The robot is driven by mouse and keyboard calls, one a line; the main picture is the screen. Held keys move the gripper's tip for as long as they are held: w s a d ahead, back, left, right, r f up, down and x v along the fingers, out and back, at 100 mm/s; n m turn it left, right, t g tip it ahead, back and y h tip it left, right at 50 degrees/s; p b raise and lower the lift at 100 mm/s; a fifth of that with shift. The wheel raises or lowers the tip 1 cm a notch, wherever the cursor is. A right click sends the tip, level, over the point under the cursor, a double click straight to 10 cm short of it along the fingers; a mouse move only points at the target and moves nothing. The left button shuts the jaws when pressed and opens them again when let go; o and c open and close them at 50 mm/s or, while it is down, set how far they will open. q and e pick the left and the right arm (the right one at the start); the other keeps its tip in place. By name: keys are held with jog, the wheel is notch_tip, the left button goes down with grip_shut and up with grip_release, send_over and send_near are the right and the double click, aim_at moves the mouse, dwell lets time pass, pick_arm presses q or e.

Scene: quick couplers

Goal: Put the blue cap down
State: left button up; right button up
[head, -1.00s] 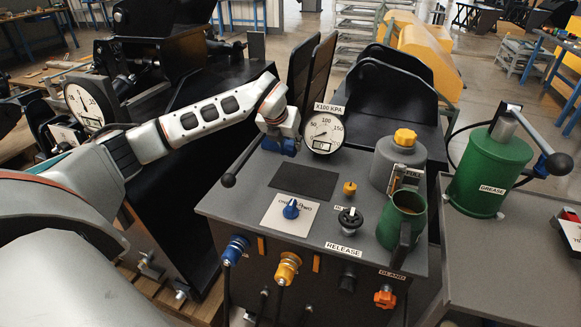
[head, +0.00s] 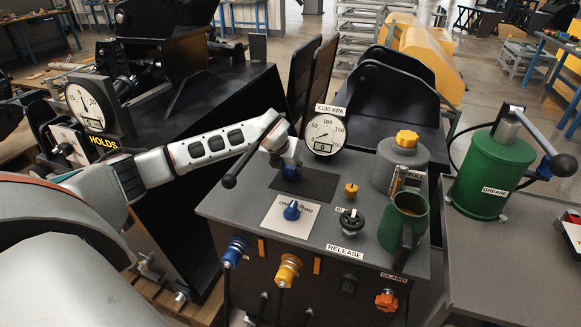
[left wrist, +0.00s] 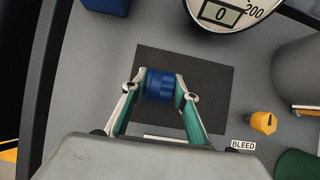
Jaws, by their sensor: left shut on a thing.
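The blue cap (left wrist: 160,84) is a short ribbed cylinder between the two fingertips of my left gripper (left wrist: 160,89). The gripper is shut on it. In the left wrist view the cap appears over the dark rectangular mat (left wrist: 213,105) on the grey panel. In the head view my left gripper (head: 289,169) points down over the left part of the mat (head: 322,184), with the blue cap (head: 290,173) partly hidden at its tips. I cannot tell whether the cap touches the mat. My right gripper is not in view.
A round gauge (head: 323,134) stands behind the mat. A yellow bleed knob (head: 351,190) is to its right, and a white plate with a blue knob (head: 292,211) lies in front. A green mug (head: 406,225) stands right.

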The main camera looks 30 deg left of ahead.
pick_arm(q)
jog(key=o, duration=1.1)
jog(key=shift+f, duration=0.1)
jog(key=shift+s+r, duration=0.1)
jog(key=shift+r, duration=0.25)
jog(key=v, duration=1.1)
jog(key=shift+s+r+p, duration=0.15)
jog(key=shift+r+p, duration=0.05)
jog(key=shift+p, duration=0.25)
jog(key=shift+d, duration=0.1)
